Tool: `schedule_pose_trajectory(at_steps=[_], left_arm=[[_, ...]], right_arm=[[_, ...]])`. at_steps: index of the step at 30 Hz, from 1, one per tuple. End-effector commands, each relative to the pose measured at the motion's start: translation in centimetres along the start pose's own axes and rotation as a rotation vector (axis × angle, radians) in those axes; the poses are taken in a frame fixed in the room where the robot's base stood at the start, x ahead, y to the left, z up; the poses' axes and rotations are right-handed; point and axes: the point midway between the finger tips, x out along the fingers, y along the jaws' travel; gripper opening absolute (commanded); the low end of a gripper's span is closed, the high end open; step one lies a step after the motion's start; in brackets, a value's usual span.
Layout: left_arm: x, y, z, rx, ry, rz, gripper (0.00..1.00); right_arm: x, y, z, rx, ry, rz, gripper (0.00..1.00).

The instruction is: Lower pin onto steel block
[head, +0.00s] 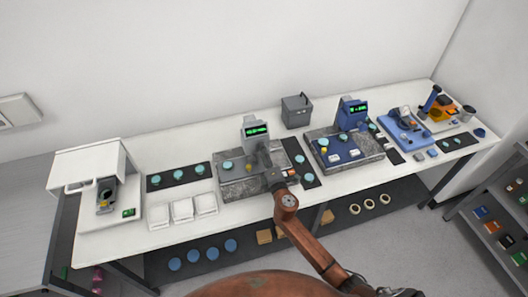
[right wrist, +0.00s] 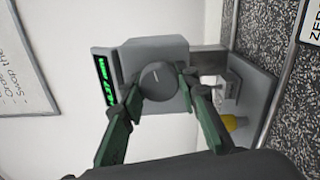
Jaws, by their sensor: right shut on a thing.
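A grey gauge stand (head: 251,133) with a green digital display stands on a speckled granite plate (head: 238,188) near the middle of the bench. The right wrist view shows its grey housing (right wrist: 160,52) with a round dark knob (right wrist: 158,78). My right gripper (head: 263,160) is at the front of this stand. In the right wrist view its green fingers (right wrist: 160,88) are shut on the knob, one on each side. A small pale block (right wrist: 229,88) lies under the stand's arm. I cannot clearly make out the pin or its gap to the block. My left gripper is not in view.
A second granite plate (head: 368,163) with a blue gauge stand (head: 352,114) is to the right. White trays (head: 182,210) and a white cabinet instrument (head: 95,165) are to the left. A grey box (head: 297,111) stands behind. A yellow piece (right wrist: 235,122) is close beside the gauge stand.

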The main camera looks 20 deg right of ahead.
Motion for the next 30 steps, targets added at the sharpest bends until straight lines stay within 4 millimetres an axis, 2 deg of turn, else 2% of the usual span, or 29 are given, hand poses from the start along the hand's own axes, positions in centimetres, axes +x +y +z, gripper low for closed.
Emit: schedule_pose_trajectory(at_steps=[9, 21, 22, 30], left_arm=[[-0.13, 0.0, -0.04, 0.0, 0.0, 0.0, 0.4], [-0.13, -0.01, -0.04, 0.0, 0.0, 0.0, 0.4], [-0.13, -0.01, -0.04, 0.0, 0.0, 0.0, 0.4], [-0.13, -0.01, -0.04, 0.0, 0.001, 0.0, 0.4]], right_arm=[[-0.02, -0.12, -0.12, -0.068, 0.002, -0.001, 0.05], [-0.03, -0.16, -0.13, -0.072, 0.002, -0.002, 0.05], [-0.03, -0.16, -0.13, -0.072, 0.002, -0.002, 0.3], [-0.02, -0.1, -0.06, -0.072, 0.001, -0.001, 0.47]])
